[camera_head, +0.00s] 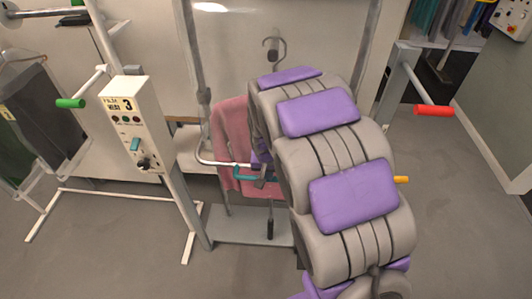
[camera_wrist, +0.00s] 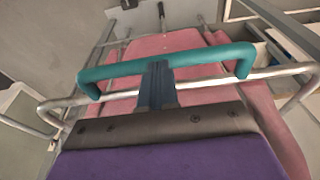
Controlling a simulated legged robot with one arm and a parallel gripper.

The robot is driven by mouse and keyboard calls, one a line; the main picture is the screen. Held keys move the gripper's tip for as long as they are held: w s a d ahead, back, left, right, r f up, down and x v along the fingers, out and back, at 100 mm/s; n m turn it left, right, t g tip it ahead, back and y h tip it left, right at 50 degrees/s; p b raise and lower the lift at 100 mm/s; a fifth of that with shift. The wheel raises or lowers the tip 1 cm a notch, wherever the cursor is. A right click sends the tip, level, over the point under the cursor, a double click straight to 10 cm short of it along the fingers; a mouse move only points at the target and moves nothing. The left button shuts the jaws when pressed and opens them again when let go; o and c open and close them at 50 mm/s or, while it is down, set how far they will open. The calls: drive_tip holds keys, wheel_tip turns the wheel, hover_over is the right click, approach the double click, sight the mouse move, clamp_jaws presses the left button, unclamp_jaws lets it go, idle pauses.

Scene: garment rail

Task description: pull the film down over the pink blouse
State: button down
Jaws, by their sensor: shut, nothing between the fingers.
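The pink blouse (camera_head: 230,130) hangs on the stand in the middle of the head view, partly hidden by my arm. In the wrist view the blouse (camera_wrist: 165,43) fills the space behind a metal bar (camera_wrist: 210,84). A teal handle (camera_wrist: 200,57) is fixed to this bar. In the head view the handle (camera_head: 246,178) is in front of the blouse's lower part. My gripper (camera_wrist: 157,72) is shut with nothing held; its tips overlap the handle's middle in the wrist view. Whether they touch it I cannot tell. I cannot make out the clear film itself.
A control box (camera_head: 127,118) marked 3 is on a post left of the blouse. A green-tipped bar (camera_head: 71,103) and a red-tipped bar (camera_head: 434,110) stick out at either side. Dark garments (camera_head: 45,115) hang at the far left. The floor at the right is clear.

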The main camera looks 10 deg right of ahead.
drive_tip(key=s+b+x, duration=0.2)
drive_tip(key=x, duration=0.9)
drive_tip(key=s+a+f+b+x, duration=0.1)
drive_tip(key=s+b+x, duration=0.1)
drive_tip(key=x, duration=0.9)
drive_tip(key=shift+a+f+b, duration=0.25)
drive_tip(key=shift+f+b, duration=0.1)
drive_tip(key=shift+b, duration=0.15)
drive_tip(key=shift+s+f, duration=0.1)
drive_tip(key=s+a+f+b+x, duration=0.1)
drive_tip(key=s+b+x, duration=0.2)
drive_tip(key=x, duration=1.2)
drive_tip(key=s+r+g+p, duration=0.1)
drive_tip(key=s+r, duration=0.2)
drive_tip(key=r, duration=0.6)
drive_tip(key=s+a+r+n, duration=0.1)
drive_tip(key=s+r, duration=0.3)
drive_tip(key=r, duration=0.6)
drive_tip(key=s+r+g+p, duration=0.1)
drive_tip(key=s+r, duration=0.2)
drive_tip(key=r, duration=0.6)
drive_tip(key=s+r+n+g, duration=0.1)
drive_tip(key=s+r, duration=0.8)
drive_tip(key=s, duration=0.3)
drive_tip(key=s+d+r+n+g, duration=0.1)
drive_tip(key=s+r, duration=0.8)
drive_tip(key=s, duration=0.3)
drive_tip(key=shift+n+y, duration=0.3)
drive_tip(key=shift+y, duration=0.1)
